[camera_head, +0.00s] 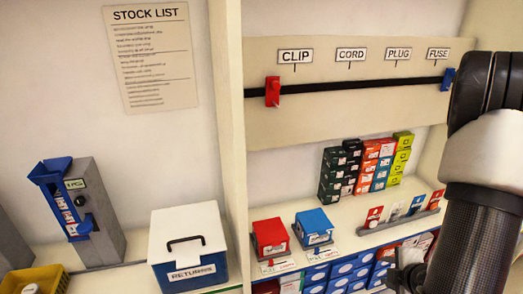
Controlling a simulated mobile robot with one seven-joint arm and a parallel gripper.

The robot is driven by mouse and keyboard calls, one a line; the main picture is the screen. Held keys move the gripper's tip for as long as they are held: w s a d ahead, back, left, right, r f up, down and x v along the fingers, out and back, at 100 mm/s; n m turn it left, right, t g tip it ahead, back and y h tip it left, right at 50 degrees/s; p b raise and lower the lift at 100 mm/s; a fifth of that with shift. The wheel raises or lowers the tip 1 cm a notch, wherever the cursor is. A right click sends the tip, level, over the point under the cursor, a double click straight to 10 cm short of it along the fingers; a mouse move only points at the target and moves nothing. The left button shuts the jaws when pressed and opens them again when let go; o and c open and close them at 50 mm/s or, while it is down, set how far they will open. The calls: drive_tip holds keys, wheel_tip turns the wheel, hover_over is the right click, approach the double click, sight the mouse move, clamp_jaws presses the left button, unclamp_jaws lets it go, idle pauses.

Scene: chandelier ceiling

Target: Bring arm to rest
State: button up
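My arm (480,190), black and white, fills the right side of the head view. What seems to be part of my gripper (404,277) shows as a small dark shape at the bottom edge, beside the arm. Its fingers are not clear, and I cannot tell whether it is open or holds anything. It appears in front of the lower shelf with blue boxes (340,270).
A white RETURNS box (188,245), a grey dispenser (92,215) and a yellow basket (35,280) stand at left. Red (270,238) and blue (314,228) bins sit on the shelf before stacked cartons (365,165). A black rail (350,86) carries red and blue sliders.

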drive_tip(key=w+a+r+m+h+p, duration=0.1)
drive_tip(key=a+r+m, duration=0.35)
drive_tip(key=r, duration=0.65)
drive_tip(key=w+a+r+m+h+p, duration=0.1)
drive_tip(key=a+r+m, duration=0.3)
drive_tip(key=r, duration=0.7)
drive_tip(key=s+a+r+m+g+y+p, duration=0.1)
drive_tip(key=s+a+r+m, duration=0.2)
drive_tip(key=s+a+r, duration=0.2)
drive_tip(key=s+a+r+m+g+y+p, duration=0.1)
drive_tip(key=s+a+r+m+y, duration=0.1)
drive_tip(key=s+a+r+m, duration=0.2)
drive_tip(key=s+a+r, duration=0.1)
drive_tip(key=s+a, duration=0.2)
drive_tip(key=a, duration=0.3)
drive_tip(key=shift+a+r, duration=0.15)
drive_tip(key=shift+r, duration=0.05)
drive_tip(key=shift+m, duration=0.25)
